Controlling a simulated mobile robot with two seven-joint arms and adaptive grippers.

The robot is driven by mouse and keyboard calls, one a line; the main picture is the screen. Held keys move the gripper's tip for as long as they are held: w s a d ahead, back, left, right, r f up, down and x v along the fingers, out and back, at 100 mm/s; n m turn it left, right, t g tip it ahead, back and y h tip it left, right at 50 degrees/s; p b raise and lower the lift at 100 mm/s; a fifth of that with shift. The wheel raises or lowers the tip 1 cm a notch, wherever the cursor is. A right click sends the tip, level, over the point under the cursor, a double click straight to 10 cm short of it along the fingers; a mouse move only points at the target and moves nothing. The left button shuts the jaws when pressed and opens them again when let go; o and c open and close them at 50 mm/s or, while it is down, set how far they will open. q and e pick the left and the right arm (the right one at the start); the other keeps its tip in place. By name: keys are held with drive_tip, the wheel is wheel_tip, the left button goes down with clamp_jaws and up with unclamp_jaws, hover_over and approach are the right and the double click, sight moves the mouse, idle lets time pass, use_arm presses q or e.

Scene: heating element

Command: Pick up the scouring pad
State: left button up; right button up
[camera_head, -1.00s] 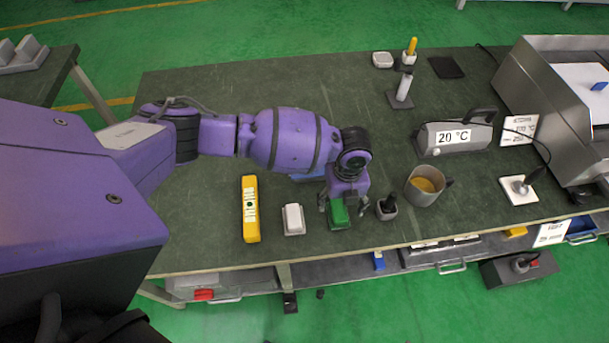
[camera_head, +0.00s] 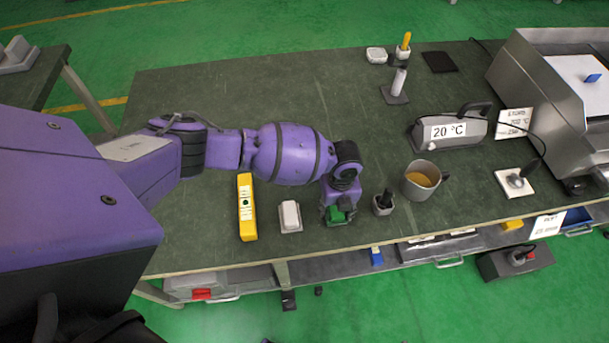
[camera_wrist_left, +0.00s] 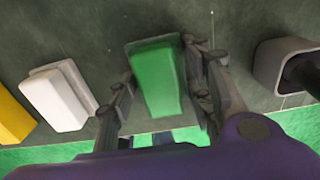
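The scouring pad appears to be the green block (camera_head: 336,217) near the front edge of the table. It also shows in the left wrist view (camera_wrist_left: 157,80). My left gripper (camera_head: 338,212) is low over it and hides its upper part in the head view. In the wrist view the left gripper's fingers (camera_wrist_left: 160,75) stand on either side of the green block, close to its sides. A narrow gap shows beside the left finger, so the gripper looks open around the block. My right gripper is not in view.
Left of the green block are a white block (camera_head: 290,214) and a yellow level (camera_head: 247,207). A grey holder with a dark handle (camera_head: 383,205) stands close on the right. Beyond it are a mug (camera_head: 421,182) and a 20 °C device (camera_head: 450,132).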

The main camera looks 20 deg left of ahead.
use_arm(q)
drive_tip(key=shift+w+r, duration=0.1)
drive_tip(key=shift+w, duration=0.05)
drive_tip(key=shift+c, duration=1.3)
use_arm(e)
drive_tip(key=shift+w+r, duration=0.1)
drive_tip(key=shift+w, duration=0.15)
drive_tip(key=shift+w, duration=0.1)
use_arm(q)
drive_tip(key=shift+r, duration=0.55)
drive_tip(key=r, duration=0.2)
drive_tip(key=shift+s+r, duration=0.2)
drive_tip(key=shift+r, duration=0.15)
drive_tip(key=s+a+r+p, duration=0.1)
drive_tip(key=s+a+r, duration=0.2)
drive_tip(key=s+r, duration=0.6)
drive_tip(key=shift+s+a+p, duration=0.25)
drive_tip(key=shift+s+p, duration=0.1)
drive_tip(key=shift+s, duration=1.85)
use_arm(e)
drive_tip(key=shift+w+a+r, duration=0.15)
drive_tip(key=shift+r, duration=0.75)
